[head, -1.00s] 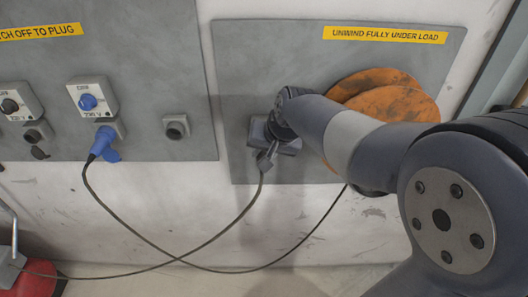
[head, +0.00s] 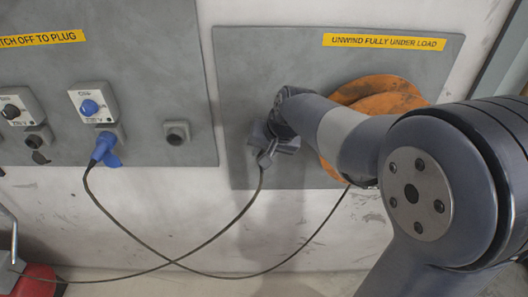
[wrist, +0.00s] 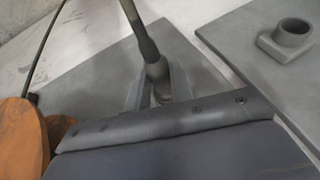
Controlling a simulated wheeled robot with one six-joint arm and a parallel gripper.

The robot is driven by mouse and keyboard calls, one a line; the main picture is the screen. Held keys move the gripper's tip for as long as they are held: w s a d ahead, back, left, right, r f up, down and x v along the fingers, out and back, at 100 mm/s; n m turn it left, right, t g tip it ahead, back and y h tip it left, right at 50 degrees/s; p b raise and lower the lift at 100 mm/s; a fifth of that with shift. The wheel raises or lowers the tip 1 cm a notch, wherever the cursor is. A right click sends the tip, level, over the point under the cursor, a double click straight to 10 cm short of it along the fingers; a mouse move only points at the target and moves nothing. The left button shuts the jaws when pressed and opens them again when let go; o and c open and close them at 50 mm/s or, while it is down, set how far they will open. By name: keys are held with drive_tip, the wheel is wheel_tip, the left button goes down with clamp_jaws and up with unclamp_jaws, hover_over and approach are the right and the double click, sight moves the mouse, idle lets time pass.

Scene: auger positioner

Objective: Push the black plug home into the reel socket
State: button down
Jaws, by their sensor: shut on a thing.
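My gripper (head: 268,143) is at the grey panel beside the orange cable reel (head: 372,92). It is shut on the black plug, whose grey-black body (wrist: 156,70) sits between the two fingers in the wrist view. The plug's cable end (head: 264,160) hangs below the gripper in the head view, with a dark cable running down left. The reel socket is hidden behind my gripper and the plug, so I cannot tell how deep the plug sits. The orange reel also shows at the left of the wrist view (wrist: 22,135).
A blue plug (head: 104,148) is at a socket under a blue switch (head: 90,107) on the left panel. An empty grey socket (head: 176,132) is right of it. Two dark cables cross low before the wall. A red object (head: 38,282) stands at lower left.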

drive_tip(key=shift+w, duration=0.2)
drive_tip(key=c, duration=1.2)
unclamp_jaws()
drive_tip(key=shift+o, duration=0.2)
drive_tip(key=v, duration=1)
drive_tip(key=shift+r+b, duration=0.4)
drive_tip(key=shift+b, duration=0.05)
drive_tip(key=shift+s, duration=0.1)
drive_tip(key=p+x, duration=0.1)
drive_tip(key=x, duration=1)
drive_tip(key=shift+s+d, duration=0.1)
drive_tip(key=shift+d, duration=0.05)
drive_tip(key=shift+s, duration=0.55)
